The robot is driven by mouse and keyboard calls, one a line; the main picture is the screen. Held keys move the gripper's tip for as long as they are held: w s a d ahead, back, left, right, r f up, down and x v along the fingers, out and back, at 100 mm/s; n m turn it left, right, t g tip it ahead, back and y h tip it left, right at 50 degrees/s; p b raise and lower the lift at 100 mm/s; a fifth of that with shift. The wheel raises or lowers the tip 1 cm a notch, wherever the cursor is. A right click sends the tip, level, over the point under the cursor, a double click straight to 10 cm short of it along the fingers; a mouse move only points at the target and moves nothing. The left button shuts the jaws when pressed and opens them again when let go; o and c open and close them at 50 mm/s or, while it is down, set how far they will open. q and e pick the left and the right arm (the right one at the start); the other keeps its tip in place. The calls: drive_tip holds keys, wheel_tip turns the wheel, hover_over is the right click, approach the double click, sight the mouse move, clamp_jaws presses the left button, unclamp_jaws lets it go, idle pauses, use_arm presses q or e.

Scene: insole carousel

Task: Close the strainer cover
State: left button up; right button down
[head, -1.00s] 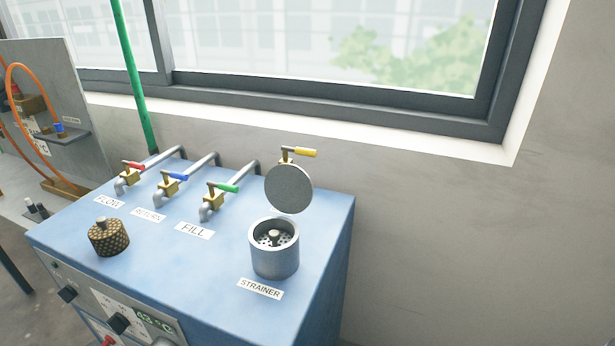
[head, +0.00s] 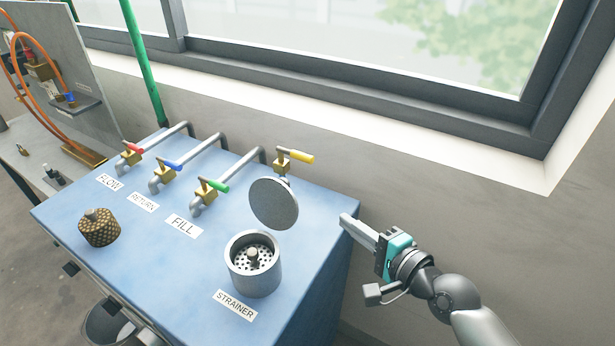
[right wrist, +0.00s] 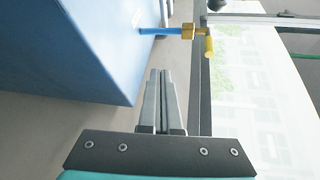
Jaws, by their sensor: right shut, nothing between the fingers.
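The strainer (head: 254,268) is a grey metal cup standing on the blue cabinet top, behind its STRAINER label (head: 235,304). Its mouth is uncovered, and a perforated insert with a central knob shows inside. The round grey strainer cover (head: 273,203) stands raised and tilted at the cup's back side. My right gripper (head: 345,219) is right of the cover, by the cabinet's right edge, apart from cover and cup. Its fingers are shut and empty, also in the right wrist view (right wrist: 160,75). My left gripper is not in view.
A yellow-handled valve (head: 294,156) stands behind the cover. Red, blue and green (head: 212,186) valves on pipes are to the left. A brown mesh cylinder (head: 99,227) sits at the left of the cabinet top (head: 160,260). Wall and window are behind.

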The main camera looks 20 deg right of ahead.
sight(278, 201)
wheel_tip(278, 201, up, 5)
drive_tip(key=a+y, duration=0.1)
drive_tip(key=a+r+x, duration=0.1)
drive_tip(key=r+x, duration=0.1)
drive_tip(key=x, duration=0.8)
use_arm(q)
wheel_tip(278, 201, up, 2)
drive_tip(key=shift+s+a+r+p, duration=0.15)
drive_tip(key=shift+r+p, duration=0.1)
drive_tip(key=shift+p, duration=0.9)
use_arm(e)
drive_tip(key=s, duration=0.1)
drive_tip(key=s+a, duration=0.1)
drive_tip(key=a, duration=0.1)
drive_tip(key=shift+s+a+r+m+t+y, duration=0.25)
drive_tip(key=shift+s+r+m+t+y, duration=0.05)
drive_tip(key=shift+s+r+m, duration=0.1)
